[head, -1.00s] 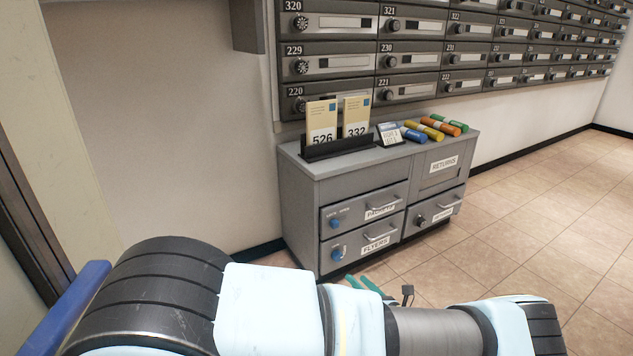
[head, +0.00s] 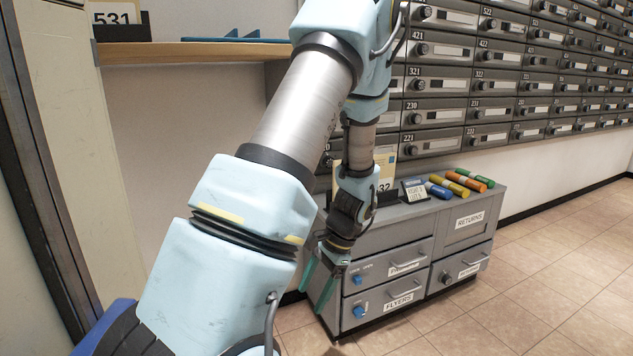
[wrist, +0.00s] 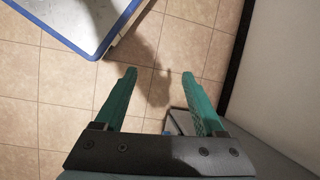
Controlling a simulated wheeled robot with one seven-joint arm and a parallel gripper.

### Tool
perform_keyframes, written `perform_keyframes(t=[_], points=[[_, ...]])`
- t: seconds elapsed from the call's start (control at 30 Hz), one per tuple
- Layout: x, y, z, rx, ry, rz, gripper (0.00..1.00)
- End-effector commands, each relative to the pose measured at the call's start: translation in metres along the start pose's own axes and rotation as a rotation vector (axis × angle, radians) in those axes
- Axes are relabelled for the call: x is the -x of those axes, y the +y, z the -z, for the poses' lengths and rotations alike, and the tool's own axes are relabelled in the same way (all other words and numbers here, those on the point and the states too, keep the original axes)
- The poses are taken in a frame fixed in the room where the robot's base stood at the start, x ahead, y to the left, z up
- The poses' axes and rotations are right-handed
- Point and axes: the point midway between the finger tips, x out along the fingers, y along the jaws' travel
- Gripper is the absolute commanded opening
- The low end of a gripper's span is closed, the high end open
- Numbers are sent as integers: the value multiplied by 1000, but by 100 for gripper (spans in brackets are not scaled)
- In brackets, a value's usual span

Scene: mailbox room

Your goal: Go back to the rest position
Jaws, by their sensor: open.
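My gripper (head: 322,278) hangs with its green fingers pointing down, in front of the left end of the grey cabinet (head: 400,235) in the head view. In the wrist view my gripper (wrist: 160,75) is open, with its two green fingers well apart and nothing between them. Tiled floor shows below the fingers. My raised arm crosses the middle of the head view and hides part of the cabinet top and the mailboxes.
Mailboxes (head: 440,80) line the wall above the cabinet. A wooden shelf (head: 190,50) juts out at upper left. Floor (head: 560,270) at right is clear.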

Motion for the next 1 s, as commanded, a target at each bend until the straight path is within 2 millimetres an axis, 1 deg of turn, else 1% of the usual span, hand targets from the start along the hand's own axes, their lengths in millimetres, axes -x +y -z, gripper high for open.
perform_keyframes(t=[0.03, 0.2, 0.3, 0.4, 0.6, 0.67, 0.7, 0.87, 1.0], points=[[17, -3, -17, 97, 54, -36, 72], [56, -4, -60, 396, 207, -131, 72], [73, -3, -81, 539, 275, -166, 72], [86, -2, -99, 657, 328, -192, 72], [104, 1, -129, 854, 415, -223, 72], [109, 2, -138, 911, 439, -230, 72], [121, 1, -141, 906, 436, -231, 72], [149, -3, -151, 899, 433, -231, 72], [178, -7, -163, 898, 433, -230, 72]])
